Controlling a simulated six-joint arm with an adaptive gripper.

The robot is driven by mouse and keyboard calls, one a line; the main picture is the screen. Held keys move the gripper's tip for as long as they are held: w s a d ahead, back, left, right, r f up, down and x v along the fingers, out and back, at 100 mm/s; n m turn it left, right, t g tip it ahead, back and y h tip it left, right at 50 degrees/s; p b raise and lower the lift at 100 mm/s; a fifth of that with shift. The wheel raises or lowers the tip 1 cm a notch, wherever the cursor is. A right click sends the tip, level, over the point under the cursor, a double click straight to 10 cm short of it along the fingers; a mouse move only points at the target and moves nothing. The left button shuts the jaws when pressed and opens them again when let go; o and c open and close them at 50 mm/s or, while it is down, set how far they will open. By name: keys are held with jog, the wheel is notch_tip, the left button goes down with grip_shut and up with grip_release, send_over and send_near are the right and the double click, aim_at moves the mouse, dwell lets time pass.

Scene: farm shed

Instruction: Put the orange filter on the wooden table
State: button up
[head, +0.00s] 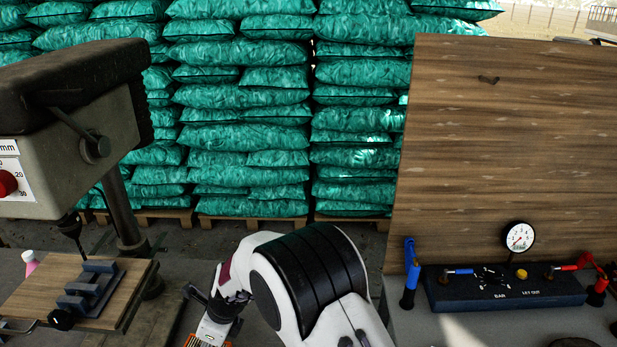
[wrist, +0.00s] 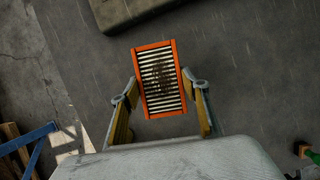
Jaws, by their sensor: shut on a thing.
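The orange filter (wrist: 139,68) is a rectangular orange frame with pale pleats and a dark dirty patch in the middle. My gripper (wrist: 161,78) is shut on it, one finger at each long side. In the head view the filter (head: 201,343) shows only partly at the bottom edge, below my gripper (head: 221,318). A wooden table (head: 131,287) lies at the left under a drill press, with a dark vise (head: 90,286) on it. The filter is apart from this table, to its right.
The drill press (head: 60,115) overhangs the wooden table. A pink bottle (head: 30,264) stands behind it. At the right, a bench holds a gauge (head: 518,237) and a dark blue test unit (head: 500,290) before a tall wooden panel (head: 500,150). Green sacks (head: 245,115) are stacked behind.

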jog(key=shift+f, duration=3.3)
jog(key=shift+r, duration=0.15)
jog(key=shift+r, duration=4.8)
notch_tip(320, 180, down, 10)
jog(key=shift+f, duration=0.1)
jog(key=shift+w+v, duration=0.1)
jog(key=shift+v, duration=1.65)
jog(key=shift+w+v, duration=0.15)
jog(key=shift+v, duration=1.55)
jog(key=shift+d, duration=0.1)
